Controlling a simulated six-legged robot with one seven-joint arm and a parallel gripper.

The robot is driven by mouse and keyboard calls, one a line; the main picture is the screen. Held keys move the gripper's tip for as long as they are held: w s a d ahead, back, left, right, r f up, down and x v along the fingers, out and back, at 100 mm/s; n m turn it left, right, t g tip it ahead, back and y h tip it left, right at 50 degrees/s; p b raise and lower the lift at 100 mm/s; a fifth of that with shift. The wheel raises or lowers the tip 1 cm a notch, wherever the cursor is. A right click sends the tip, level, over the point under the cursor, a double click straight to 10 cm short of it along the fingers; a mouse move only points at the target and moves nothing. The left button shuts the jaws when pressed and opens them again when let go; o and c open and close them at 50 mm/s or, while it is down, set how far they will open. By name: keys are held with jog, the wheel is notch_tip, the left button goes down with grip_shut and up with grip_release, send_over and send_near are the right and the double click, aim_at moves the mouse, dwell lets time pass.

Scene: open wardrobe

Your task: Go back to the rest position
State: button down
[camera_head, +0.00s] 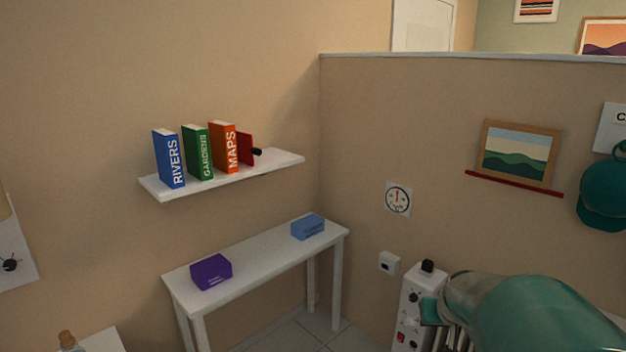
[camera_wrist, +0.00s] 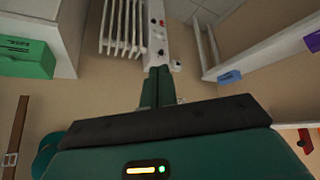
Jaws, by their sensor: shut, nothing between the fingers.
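My gripper shows in the wrist view (camera_wrist: 158,86) with its two green fingers together and nothing between them. It points towards a white panel with knobs (camera_wrist: 157,30) beside a white radiator (camera_wrist: 125,28). In the head view my green arm reaches in from the lower right, in front of the radiator. The panel (camera_head: 411,305) stands just left of the arm there. I cannot tell whether the fingers touch the panel.
A white table (camera_head: 262,255) holds a purple box (camera_head: 211,272) and a blue box (camera_head: 308,227). Above it, a wall shelf (camera_head: 225,180) bears several books. A green cap (camera_head: 604,195) hangs at the right. A green box (camera_wrist: 25,57) shows at the wrist view's left.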

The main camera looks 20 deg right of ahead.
jog(key=s+a+r+n+y, duration=0.1)
jog(key=a+r, duration=0.1)
jog(key=a, duration=0.6)
jog(key=s+a+r+n+y, duration=0.1)
jog(key=s+a+r+n, duration=0.15)
jog(key=a, duration=0.55)
jog(key=s+a+r+n+y, duration=0.1)
jog(key=s+a+r, duration=0.1)
jog(key=s+a, duration=0.7)
jog(key=shift+a+r+y, duration=0.15)
jog(key=shift+a+y, duration=0.15)
jog(key=shift+a, duration=0.7)
